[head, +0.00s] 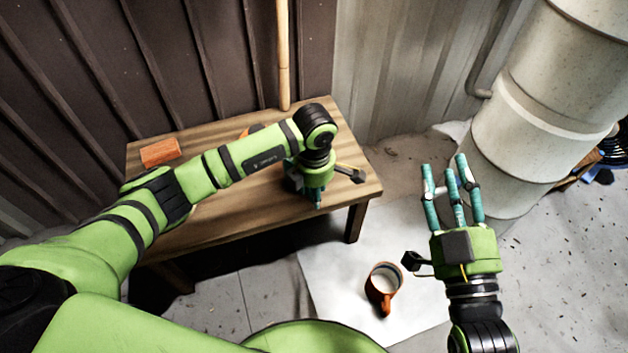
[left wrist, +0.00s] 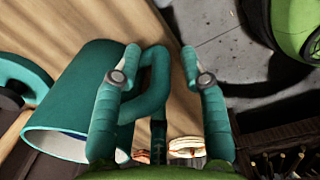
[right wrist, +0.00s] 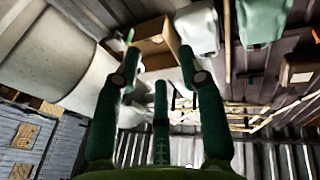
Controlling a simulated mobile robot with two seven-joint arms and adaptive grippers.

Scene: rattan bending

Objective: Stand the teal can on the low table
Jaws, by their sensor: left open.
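A teal can (left wrist: 70,95) with a loop handle (left wrist: 152,85) and a wide open rim shows in the left wrist view, against the wooden low table (head: 225,225). Its rim faces the lower left of that view; I cannot tell whether it is upright or tilted. My left gripper (left wrist: 160,58) is open, its fingers on either side of the handle. In the head view my left gripper (head: 316,190) is over the table's right part and the can is mostly hidden by it. My right gripper (head: 453,172) is open and empty, right of the table.
An orange block (head: 160,152) lies on the table's back left. An orange mug (head: 382,285) is on a pale sheet (head: 340,270) on the floor. A wooden pole (head: 283,60) stands behind the table. A thick white pipe (head: 535,105) stands at the right.

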